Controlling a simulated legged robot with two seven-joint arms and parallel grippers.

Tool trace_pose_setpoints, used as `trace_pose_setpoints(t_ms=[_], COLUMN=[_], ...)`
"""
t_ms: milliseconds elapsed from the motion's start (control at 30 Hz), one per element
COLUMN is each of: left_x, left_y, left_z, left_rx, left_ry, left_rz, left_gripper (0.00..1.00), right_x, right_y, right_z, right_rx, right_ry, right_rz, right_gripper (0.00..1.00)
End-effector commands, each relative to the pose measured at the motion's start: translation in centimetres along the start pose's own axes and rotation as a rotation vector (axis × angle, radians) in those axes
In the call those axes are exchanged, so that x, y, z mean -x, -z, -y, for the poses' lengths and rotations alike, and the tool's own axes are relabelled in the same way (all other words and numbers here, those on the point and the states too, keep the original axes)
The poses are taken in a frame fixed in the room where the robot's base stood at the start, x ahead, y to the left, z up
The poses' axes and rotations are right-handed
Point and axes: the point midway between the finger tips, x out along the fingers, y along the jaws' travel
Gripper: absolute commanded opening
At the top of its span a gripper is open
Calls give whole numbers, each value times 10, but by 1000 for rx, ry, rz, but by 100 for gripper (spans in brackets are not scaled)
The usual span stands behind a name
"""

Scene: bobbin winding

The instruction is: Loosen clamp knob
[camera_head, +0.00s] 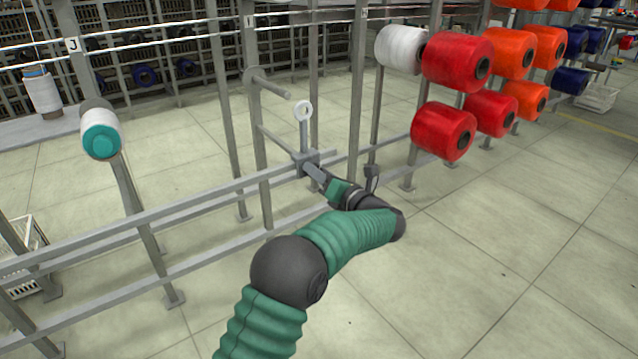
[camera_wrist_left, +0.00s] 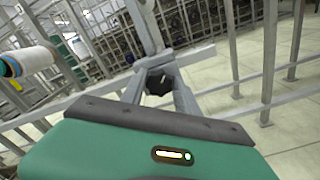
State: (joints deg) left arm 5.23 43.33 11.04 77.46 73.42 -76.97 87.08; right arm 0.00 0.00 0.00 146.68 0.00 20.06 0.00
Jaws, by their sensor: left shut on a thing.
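The clamp (camera_head: 304,158) is a small grey block on the grey frame rail, with an upright post (camera_head: 304,136) that carries a white ring (camera_head: 303,110). My left gripper (camera_head: 313,170) reaches the clamp from the front right. In the left wrist view the dark clamp knob (camera_wrist_left: 158,82) sits between the two grey fingers of the left gripper (camera_wrist_left: 158,75), which are shut on it. In the head view the gripper hides the knob. My right gripper is not in view.
Grey rails (camera_head: 200,205) run across in front, with uprights around the clamp. A white and teal bobbin (camera_head: 101,135) is at the left. Red spools (camera_head: 444,131) and a white spool (camera_head: 399,46) hang at the right. The floor (camera_head: 480,270) at front right is clear.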

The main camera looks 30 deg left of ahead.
Motion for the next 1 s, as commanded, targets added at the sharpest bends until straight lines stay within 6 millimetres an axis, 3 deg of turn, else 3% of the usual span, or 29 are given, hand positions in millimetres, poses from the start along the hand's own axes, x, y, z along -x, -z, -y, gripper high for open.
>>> trace_pose_setpoints(t_ms=[33, 233, 700, 1000], left_x=[2, 2, 3, 3], left_y=[9, 7, 6, 6], left_z=[8, 7, 5, 6], left_rx=[37, 225, 630, 778], left_ry=[11, 12, 12, 12], left_rz=[-7, -9, -13, -14], left_gripper=[0, 0, 0, 0], right_x=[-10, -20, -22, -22], right_y=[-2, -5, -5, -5], right_z=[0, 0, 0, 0], right_rx=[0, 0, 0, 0], right_ry=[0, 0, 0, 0], right_rz=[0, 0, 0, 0], right_gripper=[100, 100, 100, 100])
